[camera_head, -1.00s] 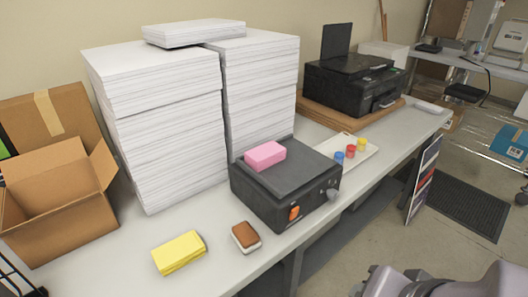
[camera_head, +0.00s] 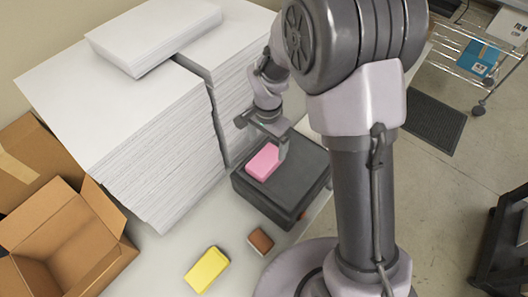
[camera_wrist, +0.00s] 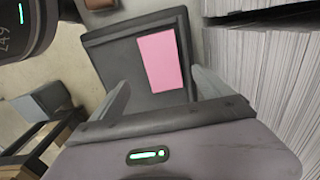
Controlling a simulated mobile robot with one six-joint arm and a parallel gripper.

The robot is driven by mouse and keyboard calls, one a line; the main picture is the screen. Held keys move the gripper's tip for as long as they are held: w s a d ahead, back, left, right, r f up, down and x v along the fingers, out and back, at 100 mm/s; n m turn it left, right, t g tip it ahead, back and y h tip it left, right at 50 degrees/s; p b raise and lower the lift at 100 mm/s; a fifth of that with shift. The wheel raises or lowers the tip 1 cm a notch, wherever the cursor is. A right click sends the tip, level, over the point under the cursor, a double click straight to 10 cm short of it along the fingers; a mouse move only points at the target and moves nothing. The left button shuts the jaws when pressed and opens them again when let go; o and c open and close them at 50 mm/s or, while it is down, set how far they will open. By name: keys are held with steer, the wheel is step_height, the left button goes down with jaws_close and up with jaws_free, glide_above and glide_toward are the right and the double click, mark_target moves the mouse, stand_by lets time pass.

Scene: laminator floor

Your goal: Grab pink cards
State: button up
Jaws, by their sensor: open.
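The pink cards (camera_head: 264,162) are a small block lying on top of the black laminator (camera_head: 286,190). In the wrist view the pink cards (camera_wrist: 162,62) lie on the dark top of the laminator (camera_wrist: 112,65), ahead of my fingers. My gripper (camera_head: 264,136) is just above and beside the pink cards in the head view. In the wrist view my gripper (camera_wrist: 160,98) has its fingers spread wide, with nothing between them. I cannot tell the exact height gap to the cards.
Tall white paper stacks (camera_head: 130,120) stand close to the laminator. A yellow block (camera_head: 206,270) and a brown-topped block (camera_head: 260,240) lie on the table in front. An open cardboard box (camera_head: 65,240) is at the left.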

mark_target(266, 159)
steer(key=f, duration=0.9)
steer(key=shift+w+a, duration=0.2)
steer(key=shift+w, duration=0.1)
steer(key=shift+s+r, duration=0.1)
steer(key=shift+s, duration=0.1)
steer(key=shift+c, duration=0.4)
steer(key=shift+w, duration=0.1)
steer(key=c, duration=1.9)
steer(key=shift+o, duration=0.2)
steer(key=shift+r, duration=0.1)
